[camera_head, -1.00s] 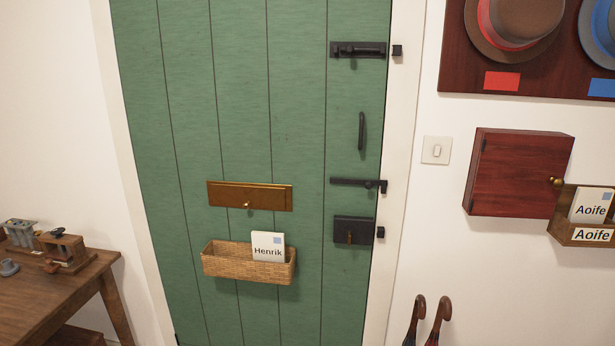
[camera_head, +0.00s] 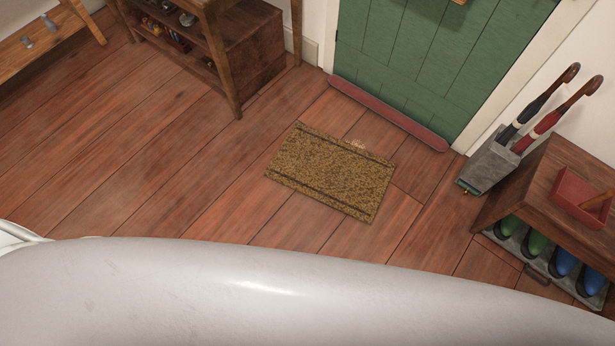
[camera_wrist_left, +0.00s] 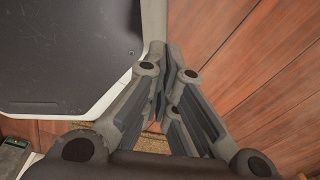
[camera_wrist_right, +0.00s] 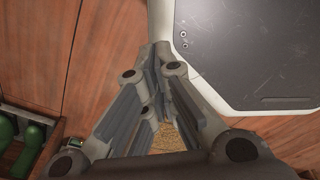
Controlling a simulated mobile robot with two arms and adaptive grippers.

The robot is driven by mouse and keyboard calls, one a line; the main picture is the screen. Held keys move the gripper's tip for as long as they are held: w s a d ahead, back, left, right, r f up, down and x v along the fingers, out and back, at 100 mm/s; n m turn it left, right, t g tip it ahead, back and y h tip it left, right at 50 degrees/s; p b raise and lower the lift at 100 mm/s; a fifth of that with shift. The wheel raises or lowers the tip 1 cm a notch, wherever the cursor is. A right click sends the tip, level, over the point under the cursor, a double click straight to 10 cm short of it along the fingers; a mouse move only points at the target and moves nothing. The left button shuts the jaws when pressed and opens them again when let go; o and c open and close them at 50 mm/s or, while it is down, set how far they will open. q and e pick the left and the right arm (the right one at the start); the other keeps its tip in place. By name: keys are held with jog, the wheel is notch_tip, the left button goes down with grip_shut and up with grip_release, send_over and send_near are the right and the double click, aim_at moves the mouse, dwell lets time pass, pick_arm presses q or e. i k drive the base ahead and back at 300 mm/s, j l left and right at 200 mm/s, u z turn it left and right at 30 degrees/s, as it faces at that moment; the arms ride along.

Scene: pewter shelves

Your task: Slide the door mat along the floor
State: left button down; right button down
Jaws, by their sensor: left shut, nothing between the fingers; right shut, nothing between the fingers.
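The door mat (camera_head: 330,172) is a tan-brown, speckled rectangle with dark stripes near its short ends' long borders. It lies flat on the wooden floor in front of the green door (camera_head: 440,60), turned slightly. A small pale object (camera_head: 356,145) shows at its far edge; I cannot tell what it is. My left gripper (camera_wrist_left: 160,50) is shut and empty, with a bit of mat visible below it in the left wrist view (camera_wrist_left: 152,143). My right gripper (camera_wrist_right: 158,50) is shut and empty, with mat showing between its links (camera_wrist_right: 168,138). Neither gripper shows in the head view.
A red draught strip (camera_head: 390,112) lies along the door's foot. A grey umbrella stand (camera_head: 488,165) and a wooden shoe bench (camera_head: 545,185) stand at right. A wooden table (camera_head: 215,50) stands at upper left. Floor left of the mat (camera_head: 150,180) is clear.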

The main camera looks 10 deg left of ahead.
aim_at(348, 179)
jog(key=i+j, duration=0.2)
jog(key=i, duration=0.25)
jog(key=i+j+u, duration=0.15)
jog(key=i, duration=0.3)
jog(key=j, duration=0.1)
